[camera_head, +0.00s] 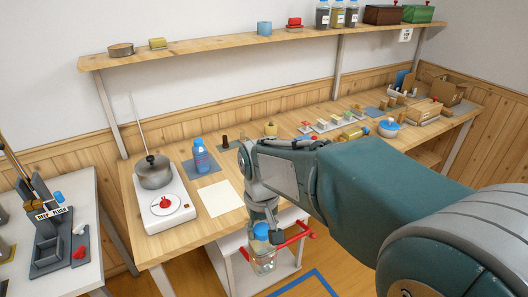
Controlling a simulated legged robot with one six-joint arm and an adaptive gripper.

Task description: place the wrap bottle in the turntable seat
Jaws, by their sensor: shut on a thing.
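The bottle hangs about upright at the bench's front edge, in front of a red bar. A translucent blue bottle (201,157) stands on a blue-grey mat on the bench. I cannot tell from the labels which one is the wrap bottle. A round blue and white piece (388,127) at the bench's right may be the turntable; its seat is too small to make out.
A white hotplate (157,222) with a metal pot (153,172) stands at the bench's left end. A white sheet (220,199) lies bare beside it. Small items and boxes crowd the right. A wall shelf (220,45) runs above. A white cart (236,270) stands below.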

